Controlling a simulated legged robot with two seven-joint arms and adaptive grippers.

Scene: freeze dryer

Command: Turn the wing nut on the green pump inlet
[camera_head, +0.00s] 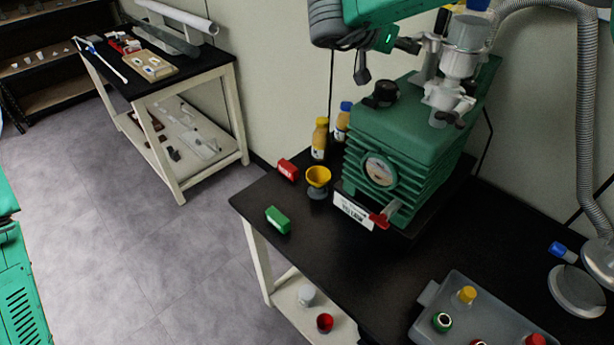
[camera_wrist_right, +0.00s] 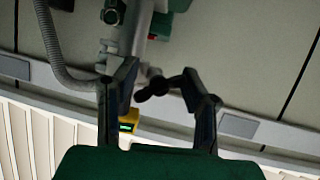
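The green pump (camera_head: 405,135) stands on the black bench. Its metal inlet fitting (camera_head: 452,82) rises from the top and joins a grey hose. In the right wrist view, a dark lobed wing nut (camera_wrist_right: 152,88) sits beside the inlet pipe (camera_wrist_right: 135,40). My right gripper (camera_head: 388,62) hangs above the pump, left of the fitting. In the wrist view its fingers (camera_wrist_right: 157,72) are spread, with the wing nut seen between them. I cannot tell whether a finger touches it. My left gripper is not visible.
The grey hose (camera_head: 585,110) runs down the right. A black cap (camera_head: 382,94) stands on the pump. Bottles (camera_head: 320,138), a yellow funnel (camera_head: 318,177), red (camera_head: 288,169) and green (camera_head: 277,219) boxes lie left of it. A grey tray (camera_head: 425,326) is in front.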

